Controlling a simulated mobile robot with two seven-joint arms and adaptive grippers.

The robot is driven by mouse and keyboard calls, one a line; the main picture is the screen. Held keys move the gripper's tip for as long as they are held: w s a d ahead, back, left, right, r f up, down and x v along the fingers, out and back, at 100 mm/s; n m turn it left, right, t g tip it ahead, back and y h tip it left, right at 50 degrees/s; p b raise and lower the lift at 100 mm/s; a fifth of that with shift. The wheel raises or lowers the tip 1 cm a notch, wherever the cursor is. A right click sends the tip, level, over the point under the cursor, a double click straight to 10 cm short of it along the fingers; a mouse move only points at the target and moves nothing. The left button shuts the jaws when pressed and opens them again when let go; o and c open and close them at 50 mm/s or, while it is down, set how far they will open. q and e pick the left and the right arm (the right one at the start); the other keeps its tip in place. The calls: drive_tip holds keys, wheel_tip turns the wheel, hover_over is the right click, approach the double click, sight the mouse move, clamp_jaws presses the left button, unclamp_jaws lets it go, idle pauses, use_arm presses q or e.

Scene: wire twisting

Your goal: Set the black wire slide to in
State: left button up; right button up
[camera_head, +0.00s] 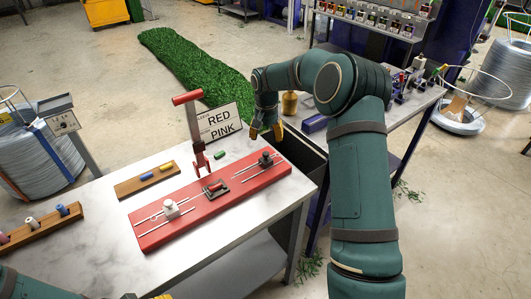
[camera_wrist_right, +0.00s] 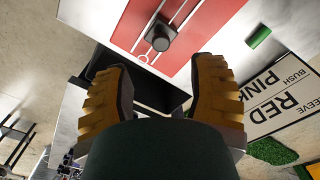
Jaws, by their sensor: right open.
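The black wire slide (camera_head: 266,160) sits upright on two thin parallel rods at the right end of the red board (camera_head: 160,240). In the right wrist view the slide (camera_wrist_right: 160,38) is at the top middle, with a small pale ring beside it. My right gripper (camera_head: 265,132) is above the board's right end, behind and above the slide. Its yellow fingers (camera_wrist_right: 160,80) are wide apart and empty, and they do not touch the slide. At the bottom left, only part of my left arm and a sliver of yellow fingertip (camera_head: 161,297) show.
A grey slide (camera_head: 171,209) sits on rods at the board's left, with a dark centre fixture (camera_head: 214,188) between. A red lever post (camera_head: 194,135) and a RED PINK sign (camera_head: 221,122) stand behind. A green sleeve (camera_head: 219,155) lies near the board.

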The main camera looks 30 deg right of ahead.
sight(266, 153)
wheel_tip(266, 153, down, 8)
drive_tip(key=shift+r, duration=0.1)
idle(0.4)
clamp_jaws()
drive_tip(key=a+b, duration=0.1)
drive_tip(key=a, duration=0.4)
drive_tip(key=shift+s+a, duration=0.15)
drive_tip(key=shift+a, duration=0.2)
drive_tip(key=shift+d, duration=0.1)
unclamp_jaws()
